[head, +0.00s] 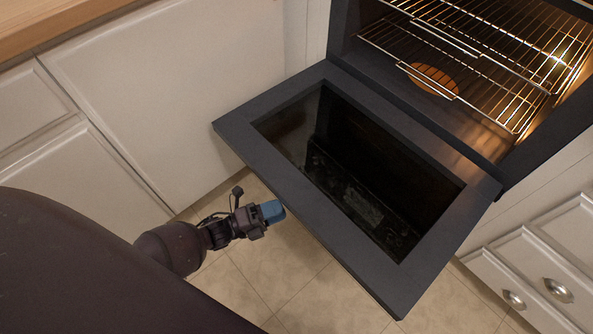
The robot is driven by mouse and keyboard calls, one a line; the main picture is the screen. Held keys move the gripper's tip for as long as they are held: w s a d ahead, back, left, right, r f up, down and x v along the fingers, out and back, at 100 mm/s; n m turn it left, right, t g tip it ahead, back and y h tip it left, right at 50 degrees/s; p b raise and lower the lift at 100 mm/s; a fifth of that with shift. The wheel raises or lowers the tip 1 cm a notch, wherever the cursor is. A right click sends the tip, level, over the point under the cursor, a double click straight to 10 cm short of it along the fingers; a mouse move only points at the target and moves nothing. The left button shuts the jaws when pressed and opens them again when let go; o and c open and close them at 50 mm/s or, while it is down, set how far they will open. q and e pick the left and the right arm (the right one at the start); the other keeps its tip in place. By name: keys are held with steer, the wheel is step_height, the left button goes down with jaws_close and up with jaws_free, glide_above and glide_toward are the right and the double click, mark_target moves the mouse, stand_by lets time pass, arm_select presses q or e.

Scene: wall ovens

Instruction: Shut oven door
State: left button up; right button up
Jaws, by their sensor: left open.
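The oven door (262,98) is a dark frame around a glass pane (375,175). It hangs open, folded down and out from the lit oven (480,70), with its outer edge toward me. My left gripper (272,211) has blue fingertips and sits just beside the door's outer edge, left of its middle. It is open and empty. I cannot tell from this view whether it is above or below the door's level, and no contact shows. My right gripper is not in view.
Wire racks (450,40) sit inside the oven. White cabinets (170,90) with a wooden countertop (60,22) stand on the left. White drawers (545,260) with metal handles are at the lower right. Tiled floor (310,290) is clear below the door.

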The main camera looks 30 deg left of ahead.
arm_select(q)
steer(key=shift+x, duration=2.8)
jaws_close()
